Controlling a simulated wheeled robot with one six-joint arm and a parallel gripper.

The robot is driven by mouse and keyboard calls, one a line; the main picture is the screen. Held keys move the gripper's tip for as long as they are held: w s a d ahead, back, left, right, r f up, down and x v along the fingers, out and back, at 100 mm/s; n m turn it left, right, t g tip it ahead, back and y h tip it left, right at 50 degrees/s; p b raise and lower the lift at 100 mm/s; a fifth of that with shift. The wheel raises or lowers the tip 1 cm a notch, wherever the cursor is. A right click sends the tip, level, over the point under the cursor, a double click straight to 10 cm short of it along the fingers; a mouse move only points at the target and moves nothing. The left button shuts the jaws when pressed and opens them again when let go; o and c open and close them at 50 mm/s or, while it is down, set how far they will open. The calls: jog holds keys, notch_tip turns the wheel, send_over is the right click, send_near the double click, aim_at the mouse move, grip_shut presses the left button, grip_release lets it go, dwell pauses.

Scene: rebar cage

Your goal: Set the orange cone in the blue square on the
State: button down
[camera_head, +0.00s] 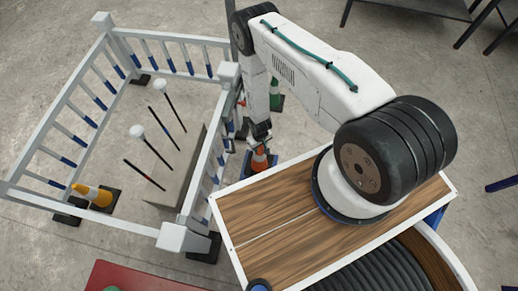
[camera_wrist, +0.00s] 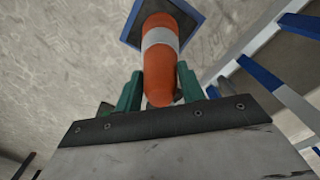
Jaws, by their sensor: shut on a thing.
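The orange cone (camera_head: 260,161) with a white band is below my gripper (camera_head: 262,136), just outside the white fence. In the wrist view the cone (camera_wrist: 160,65) lies between the green fingers of my gripper (camera_wrist: 159,90), which is shut on its narrow top end. Blue edging (camera_wrist: 130,22) shows around the cone's wide end in the wrist view, and a blue patch (camera_head: 246,165) shows beside it in the head view. I cannot tell whether the base touches the floor, or whether the blue is the base or a marking.
A white fence (camera_head: 110,228) with blue-banded bars encloses several dark rods, some white-capped. A wooden deck (camera_head: 260,225) lies in front.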

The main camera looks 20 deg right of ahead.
aim_at(259, 156)
jog(key=shift+w+a+f, duration=0.1)
jog(key=shift+w+f, duration=0.05)
jog(key=shift+f, duration=1.6)
jog(key=c, duration=0.9)
grip_release()
jog(key=shift+f, duration=0.1)
jog(key=shift+o, duration=0.2)
